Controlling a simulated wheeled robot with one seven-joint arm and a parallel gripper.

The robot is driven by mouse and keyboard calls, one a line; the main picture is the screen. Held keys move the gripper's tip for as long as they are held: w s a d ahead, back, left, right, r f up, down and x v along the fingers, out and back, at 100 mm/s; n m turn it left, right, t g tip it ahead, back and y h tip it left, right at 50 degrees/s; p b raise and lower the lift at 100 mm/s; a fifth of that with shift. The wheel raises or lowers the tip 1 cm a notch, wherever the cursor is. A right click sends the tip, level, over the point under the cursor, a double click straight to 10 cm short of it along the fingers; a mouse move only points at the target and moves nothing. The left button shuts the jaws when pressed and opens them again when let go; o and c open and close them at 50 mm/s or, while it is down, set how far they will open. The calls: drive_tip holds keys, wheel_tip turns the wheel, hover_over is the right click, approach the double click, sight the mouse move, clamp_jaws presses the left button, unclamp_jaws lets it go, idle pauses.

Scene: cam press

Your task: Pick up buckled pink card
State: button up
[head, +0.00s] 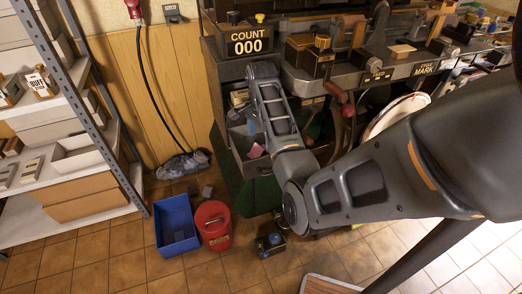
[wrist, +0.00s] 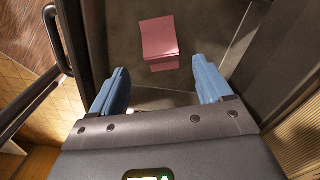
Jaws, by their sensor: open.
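The buckled pink card (wrist: 158,38) lies in a grey open drawer or bin (wrist: 185,100), with a crease across it and its near part bent down. In the wrist view it is ahead of my gripper (wrist: 160,66), between the lines of the two blue fingers. The fingers are apart and nothing is held. I cannot tell how far above the card they are. In the head view a piece of the pink card (head: 256,150) shows in the grey drawer (head: 241,150) under the press, left of my arm.
The drawer's walls and a dark handle (wrist: 57,40) at the left stand close around my gripper. The press (head: 350,75) is above the drawer.

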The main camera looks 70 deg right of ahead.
sight(259, 150)
drive_tip(key=f, duration=0.5)
drive_tip(key=shift+w+a+f, duration=0.1)
drive_tip(key=shift+w+a, duration=0.05)
drive_tip(key=shift+w, duration=0.05)
drive_tip(key=c, duration=1.1)
